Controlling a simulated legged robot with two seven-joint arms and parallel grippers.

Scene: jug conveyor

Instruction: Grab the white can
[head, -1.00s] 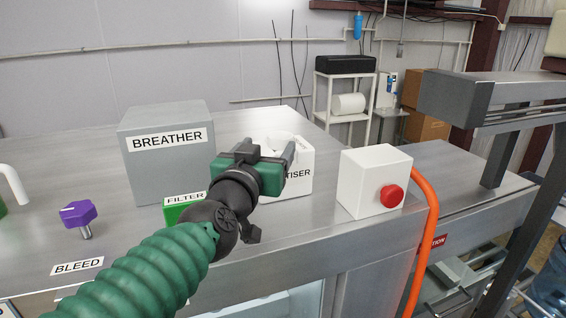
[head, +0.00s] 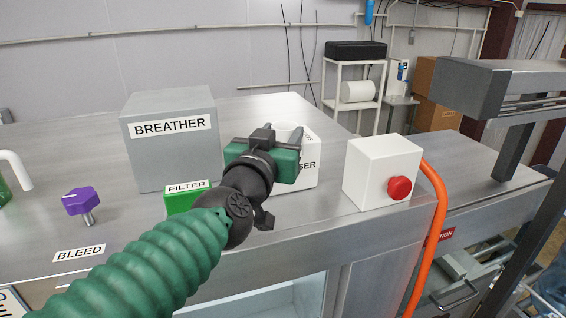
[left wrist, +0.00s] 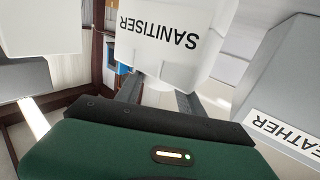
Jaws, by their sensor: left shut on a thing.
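The white can (head: 287,131) shows as a pale round shape at the white sanitiser holder (head: 306,176), on the metal counter behind my left gripper (head: 271,138). My gripper is shut on the can, and its green body and dark fingers hide most of it. In the left wrist view, the dark fingers (left wrist: 160,97) reach to the white holder, whose SANITISER label (left wrist: 160,33) appears upside down. I cannot tell whether the can is clear of the holder. My right gripper is out of view.
A grey BREATHER box (head: 170,155) stands to the left, with a green FILTER block (head: 187,202) before it. A purple knob (head: 82,201) is further left. A white box with a red button (head: 399,188) and orange hose (head: 438,205) stands to the right.

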